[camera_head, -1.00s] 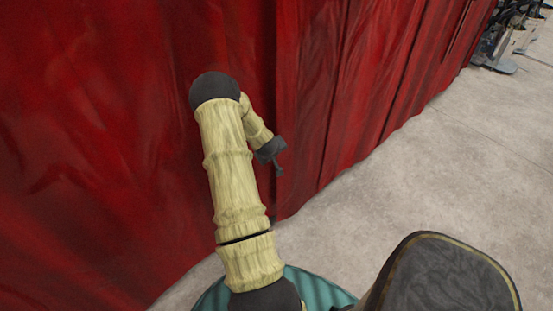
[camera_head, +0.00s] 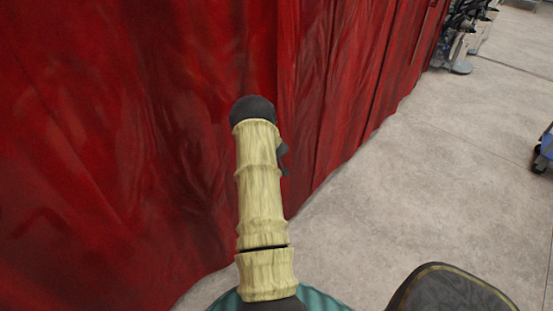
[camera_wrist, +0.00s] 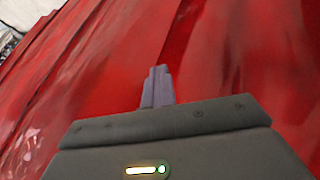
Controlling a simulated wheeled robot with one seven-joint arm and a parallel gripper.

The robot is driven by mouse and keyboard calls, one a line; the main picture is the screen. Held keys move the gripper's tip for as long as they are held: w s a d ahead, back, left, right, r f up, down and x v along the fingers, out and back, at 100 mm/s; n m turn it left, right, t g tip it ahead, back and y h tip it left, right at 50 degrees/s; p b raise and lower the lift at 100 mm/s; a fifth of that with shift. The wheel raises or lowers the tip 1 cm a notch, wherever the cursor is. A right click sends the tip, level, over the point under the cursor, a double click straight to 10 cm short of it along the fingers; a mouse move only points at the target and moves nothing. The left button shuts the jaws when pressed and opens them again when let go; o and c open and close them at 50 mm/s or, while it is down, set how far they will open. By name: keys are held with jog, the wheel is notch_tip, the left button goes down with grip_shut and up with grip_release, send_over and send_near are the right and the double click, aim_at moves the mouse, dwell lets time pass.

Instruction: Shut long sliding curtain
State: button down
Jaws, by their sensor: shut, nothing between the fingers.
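The long red curtain (camera_head: 130,110) hangs in folds and fills the left and middle of the head view. A vertical edge or seam (camera_head: 277,60) runs down it near the middle, just behind my arm. It also fills most of the wrist view (camera_wrist: 100,70). My gripper (camera_wrist: 157,72) is shut and empty, pointing at the red cloth. In the head view my gripper (camera_head: 284,160) is mostly hidden behind my arm, close to the curtain; I cannot tell whether it touches the cloth.
Pale concrete floor (camera_head: 440,170) lies open to the right of the curtain. Dark equipment on a grey base (camera_head: 458,50) stands at the far end of the curtain. A blue wheeled object (camera_head: 545,150) shows at the right edge.

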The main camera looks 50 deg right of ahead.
jog(key=shift+s+d+r, duration=0.1)
jog(key=shift+d+r, duration=0.05)
jog(key=shift+d, duration=0.1)
jog(key=s+a+r, duration=0.2)
jog(key=a+r, duration=0.5)
jog(key=a, duration=0.2)
jog(key=shift+s+a+r, duration=0.25)
jog(key=shift+s+r, duration=0.05)
jog(key=shift+r, duration=0.05)
dwell(0.4)
